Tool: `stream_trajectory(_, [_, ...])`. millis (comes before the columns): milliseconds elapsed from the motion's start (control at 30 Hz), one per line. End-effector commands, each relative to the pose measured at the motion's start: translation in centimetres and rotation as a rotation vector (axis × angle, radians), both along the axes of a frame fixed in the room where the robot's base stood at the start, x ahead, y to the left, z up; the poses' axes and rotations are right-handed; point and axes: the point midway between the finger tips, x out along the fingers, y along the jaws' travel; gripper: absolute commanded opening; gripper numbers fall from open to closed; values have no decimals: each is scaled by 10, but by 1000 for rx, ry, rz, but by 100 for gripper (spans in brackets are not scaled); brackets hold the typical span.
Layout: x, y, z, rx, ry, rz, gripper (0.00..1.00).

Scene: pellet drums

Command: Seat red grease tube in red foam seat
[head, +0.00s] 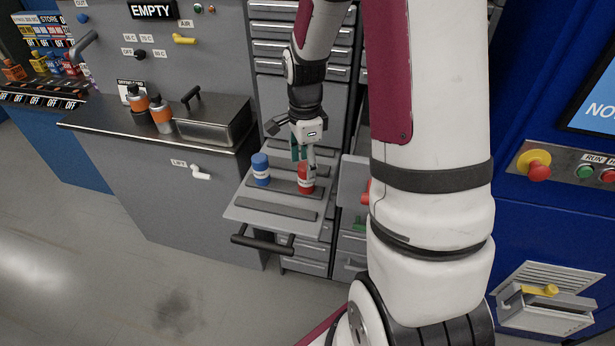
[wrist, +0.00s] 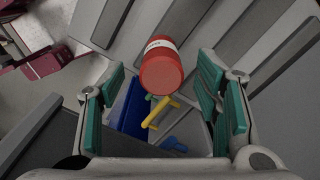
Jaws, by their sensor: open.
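A red grease tube (head: 306,178) with a pale band stands on a grey pull-out shelf (head: 245,215). My gripper (head: 304,154) is directly above it, teal pads pointing down at its top. My gripper is open, and I see no grip on the tube. A blue tube (head: 261,169) stands to the left on the same shelf. I cannot make out the red foam seat for certain; a small red patch (head: 366,192) shows right of the shelf, partly hidden by my arm.
A black handle (head: 262,242) runs along the shelf's front. Grey drawers (head: 300,45) rise behind. A blue cabinet (head: 540,85) stands at right. The floor at lower left is clear.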

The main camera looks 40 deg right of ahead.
Motion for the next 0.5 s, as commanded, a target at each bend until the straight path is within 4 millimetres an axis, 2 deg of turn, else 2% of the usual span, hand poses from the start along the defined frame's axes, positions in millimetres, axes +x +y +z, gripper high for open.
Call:
stream_trajectory(267, [0, -3, -32, 1, 3, 2, 58])
stream_trajectory(500, [1, -3, -38, 0, 0, 1, 58])
